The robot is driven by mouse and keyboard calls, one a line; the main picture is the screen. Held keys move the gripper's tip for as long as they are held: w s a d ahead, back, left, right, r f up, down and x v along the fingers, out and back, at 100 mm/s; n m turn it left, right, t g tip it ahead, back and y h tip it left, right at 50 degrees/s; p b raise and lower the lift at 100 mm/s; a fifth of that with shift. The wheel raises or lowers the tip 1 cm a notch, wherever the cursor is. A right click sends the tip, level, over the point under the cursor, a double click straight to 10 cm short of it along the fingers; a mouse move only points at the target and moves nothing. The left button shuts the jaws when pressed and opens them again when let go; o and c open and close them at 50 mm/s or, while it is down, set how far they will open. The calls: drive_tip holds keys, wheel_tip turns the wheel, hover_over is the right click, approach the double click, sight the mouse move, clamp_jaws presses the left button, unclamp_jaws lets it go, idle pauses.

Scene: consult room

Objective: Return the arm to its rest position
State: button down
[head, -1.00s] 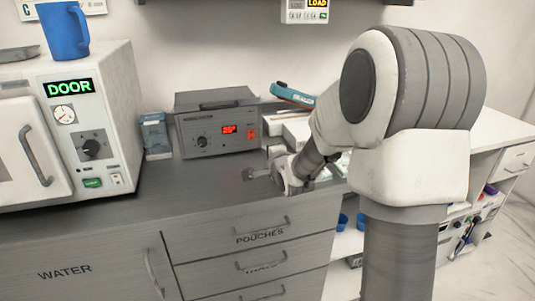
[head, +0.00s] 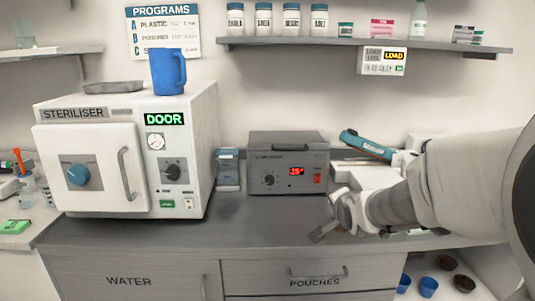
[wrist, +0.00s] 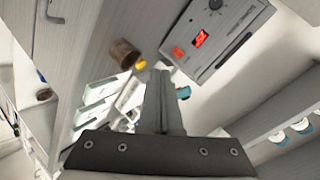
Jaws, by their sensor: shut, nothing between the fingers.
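My gripper (head: 322,235) is at the end of my arm, which reaches in from the right of the head view. It is in front of the grey box with the red display (head: 289,165), over the counter (head: 245,225). In the wrist view my gripper (wrist: 160,78) shows its two fingers together, with nothing between them. The grey box (wrist: 215,30) is beyond the fingers at the top right there.
A white steriliser (head: 207,150) with a blue jug (head: 168,72) on top stands at left. A shelf (head: 350,44) with jars is above. White trays and a teal device (head: 366,145) lie near my arm. The counter's front middle is clear.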

drive_tip(key=s+a+n+g, duration=0.25)
drive_tip(key=s+n, duration=0.35)
drive_tip(key=s, duration=0.8)
drive_tip(key=s+a+n+g, duration=0.1)
drive_tip(key=s+n+g, duration=0.4)
drive_tip(key=s, duration=0.9)
wheel_tip(320, 180, up, 13)
drive_tip(key=s+n+p, duration=0.1)
drive_tip(key=p, duration=1.1)
drive_tip(key=shift+s+a+f+n+t+y, duration=0.2)
drive_tip(key=shift+a+n+t+y, duration=0.1)
drive_tip(key=shift+t, duration=0.15)
